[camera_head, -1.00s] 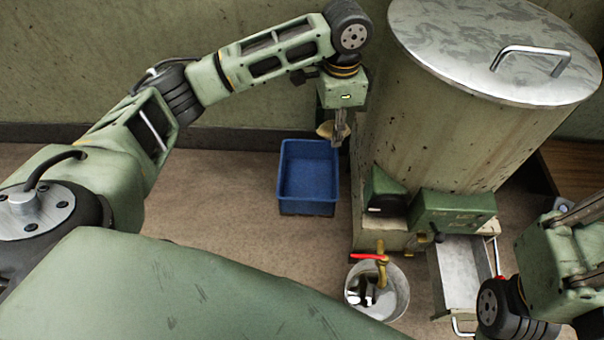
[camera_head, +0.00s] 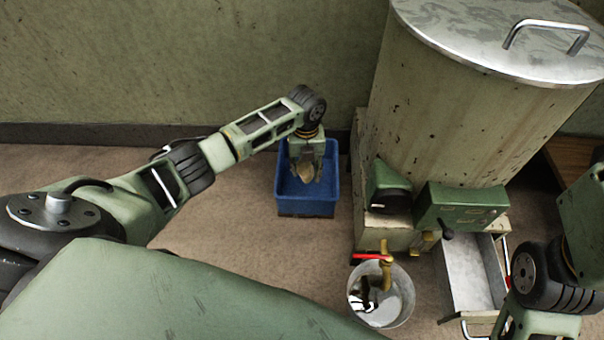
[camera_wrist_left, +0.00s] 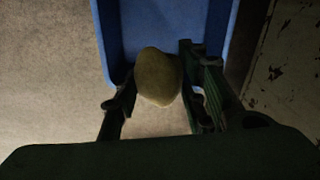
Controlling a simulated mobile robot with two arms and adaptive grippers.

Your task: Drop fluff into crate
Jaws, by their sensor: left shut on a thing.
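The fluff (camera_head: 305,171) is a tan, rounded lump. My left gripper (camera_head: 304,174) is shut on it and holds it over the blue crate (camera_head: 306,208), inside the crate's outline in the head view. In the left wrist view the fluff (camera_wrist_left: 158,76) sits between the two dark fingers of the gripper (camera_wrist_left: 158,88), with the blue crate (camera_wrist_left: 112,50) behind and below it. I cannot tell exactly how high it is above the crate floor. Parts of my right arm show at the right edge, but its gripper is not in view.
A large lidded metal drum (camera_head: 440,120) stands right of the crate. A bucket (camera_head: 398,300) sits below a red-handled tap (camera_head: 385,262). An open metal drawer (camera_head: 470,270) is beside it. The floor (camera_head: 210,225) left of the crate is clear.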

